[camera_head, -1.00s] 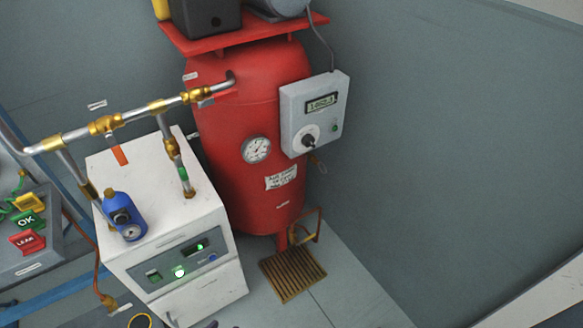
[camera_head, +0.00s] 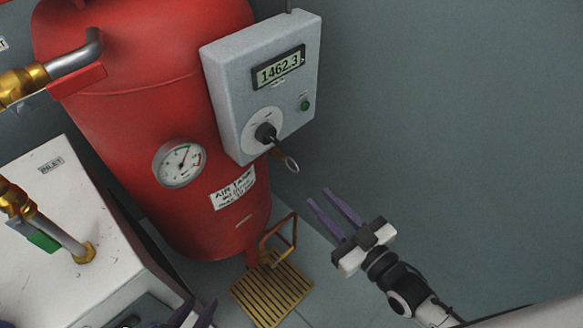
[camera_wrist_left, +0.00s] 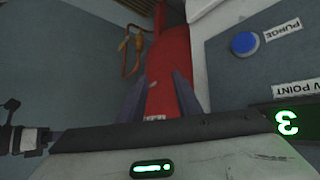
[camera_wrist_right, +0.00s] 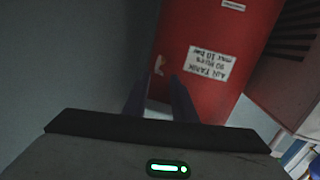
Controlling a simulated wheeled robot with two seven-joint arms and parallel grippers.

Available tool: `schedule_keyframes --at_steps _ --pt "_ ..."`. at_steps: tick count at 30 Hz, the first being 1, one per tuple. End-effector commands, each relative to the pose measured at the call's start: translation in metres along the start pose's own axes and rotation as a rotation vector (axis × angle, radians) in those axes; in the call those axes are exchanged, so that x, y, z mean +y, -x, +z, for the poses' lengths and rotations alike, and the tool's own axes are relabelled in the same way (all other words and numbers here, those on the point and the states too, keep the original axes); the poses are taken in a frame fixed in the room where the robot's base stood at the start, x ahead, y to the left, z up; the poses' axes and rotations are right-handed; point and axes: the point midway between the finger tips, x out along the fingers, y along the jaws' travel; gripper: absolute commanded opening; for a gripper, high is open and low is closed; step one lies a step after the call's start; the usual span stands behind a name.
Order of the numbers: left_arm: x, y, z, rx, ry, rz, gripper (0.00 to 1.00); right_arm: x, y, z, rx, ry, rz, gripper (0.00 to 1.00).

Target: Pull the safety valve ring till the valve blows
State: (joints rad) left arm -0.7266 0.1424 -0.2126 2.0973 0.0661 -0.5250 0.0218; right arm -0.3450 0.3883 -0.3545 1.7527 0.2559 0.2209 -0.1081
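A steel pull ring (camera_head: 292,166) hangs from a brass stem (camera_head: 278,153), which is the safety valve on the side of the red air tank (camera_head: 150,110). It sits just below the grey control box. The valve body is mostly hidden behind the box. My right gripper (camera_head: 320,196) is open and empty, below and right of the ring and apart from it. Its spread fingers face the tank in the right wrist view (camera_wrist_right: 160,90). My left gripper (camera_head: 200,303) shows only its fingertips at the bottom edge; it is open and empty in the left wrist view (camera_wrist_left: 160,85).
The grey box (camera_head: 225,80) reads 1462.3 and has a black knob. A pressure gauge (camera_head: 180,165) is on the tank. A brass drain pipe (camera_head: 280,240) stands over a floor grate (camera_head: 270,292). A white dryer cabinet (camera_head: 60,230) is at left. The right wall side is clear.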

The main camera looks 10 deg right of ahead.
Motion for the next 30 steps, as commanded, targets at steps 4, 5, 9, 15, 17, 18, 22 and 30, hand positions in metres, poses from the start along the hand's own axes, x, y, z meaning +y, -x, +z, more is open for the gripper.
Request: schedule_keyframes --at_steps 4,5,9,15,17,18,22,30 --pt "0.0 -0.008 0.008 0.003 0.002 0.004 0.31 0.004 -0.008 0.002 0.056 0.017 -0.005 0.24" --pt "0.0 -0.008 0.008 0.003 0.002 0.004 0.31 0.004 -0.01 0.0 0.06 0.018 -0.005 0.24" --pt "0.001 -0.008 0.008 0.006 0.005 0.005 0.31 0.005 -0.028 -0.003 0.066 0.018 -0.003 0.24" --pt "0.001 -0.011 0.01 0.014 0.012 0.007 0.31 0.004 -0.066 -0.005 0.065 0.018 -0.004 0.24" --pt "0.001 -0.012 0.01 0.017 0.015 0.008 0.31 0.004 -0.076 -0.005 0.064 0.017 -0.003 0.24" --pt "0.001 -0.013 0.01 0.019 0.016 0.008 0.31 0.004 -0.083 -0.006 0.064 0.017 -0.003 0.24" --pt "0.001 -0.014 0.011 0.023 0.021 0.01 0.31 0.004 -0.099 -0.006 0.062 0.017 -0.004 0.24" --pt "0.002 -0.013 0.01 0.027 0.026 0.011 0.31 0.004 -0.109 -0.008 0.059 0.017 -0.004 0.24"
